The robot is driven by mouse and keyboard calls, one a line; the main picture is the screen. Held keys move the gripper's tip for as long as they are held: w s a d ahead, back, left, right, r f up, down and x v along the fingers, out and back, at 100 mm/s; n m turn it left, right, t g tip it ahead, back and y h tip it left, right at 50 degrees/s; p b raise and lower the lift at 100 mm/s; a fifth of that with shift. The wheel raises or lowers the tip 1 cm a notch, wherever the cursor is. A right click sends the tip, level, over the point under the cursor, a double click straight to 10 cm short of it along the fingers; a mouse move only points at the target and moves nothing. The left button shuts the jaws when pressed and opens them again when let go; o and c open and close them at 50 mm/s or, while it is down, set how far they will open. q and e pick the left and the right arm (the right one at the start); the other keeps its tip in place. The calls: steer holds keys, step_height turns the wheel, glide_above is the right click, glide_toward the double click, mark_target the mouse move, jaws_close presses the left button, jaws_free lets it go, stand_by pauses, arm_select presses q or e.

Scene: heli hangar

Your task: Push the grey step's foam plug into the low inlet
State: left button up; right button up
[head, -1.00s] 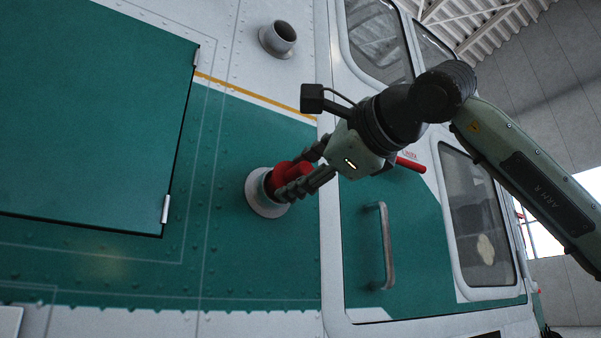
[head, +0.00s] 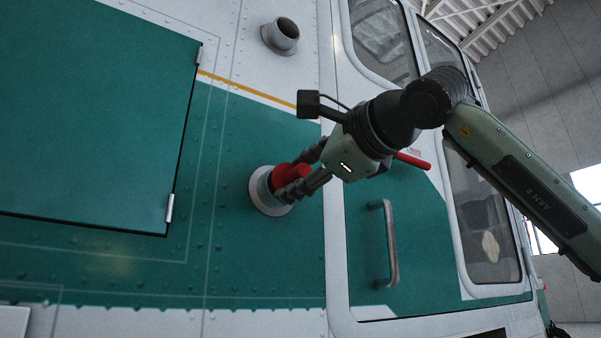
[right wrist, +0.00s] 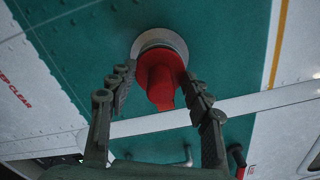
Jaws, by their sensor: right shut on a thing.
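The red foam plug (head: 286,177) sits with its far end inside the pale ring of the low inlet (head: 262,192) on the green hull. Its near part sticks out of the ring. My right gripper (head: 297,175) is shut on the plug, with fingers on both sides of it. In the right wrist view the plug (right wrist: 160,82) lies between the fingertips and its front enters the grey inlet ring (right wrist: 160,39). How deep it reaches inside is hidden. The grey step and my left gripper are not in view.
An open, empty inlet (head: 281,36) is higher on the white hull. A green hatch panel (head: 90,110) with hinges is at the left. A cabin door with a metal grab handle (head: 387,245) and a red lever (head: 412,160) is right of the inlet, behind my arm.

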steer(key=shift+w+a, duration=0.35)
steer(key=shift+w, duration=0.1)
stand_by(0.3)
steer(key=o, duration=1.2)
steer(key=v, duration=1.2)
